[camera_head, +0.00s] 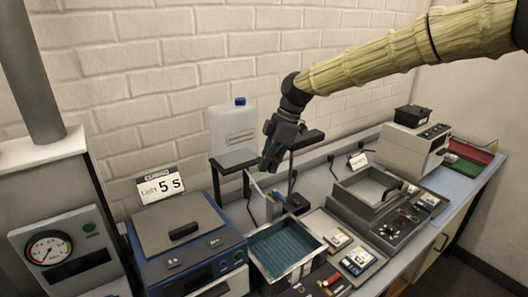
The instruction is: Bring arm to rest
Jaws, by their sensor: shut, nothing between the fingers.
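My arm (400,50), in a pale ribbed sleeve, reaches in from the top right of the head view. My gripper (268,166) hangs from its dark wrist, pointing down, above the workbench. It is shut and holds nothing. It is in front of the wall, near a small black stand, and appears apart from the things below it.
A tray with a teal inside (322,240) lies below my gripper. A blue machine with a grey lid (180,224) and a "5 s" sign (160,186) stand left. A white jug (232,128) is behind. A grey basin unit (345,193) and a beige device (412,147) are right.

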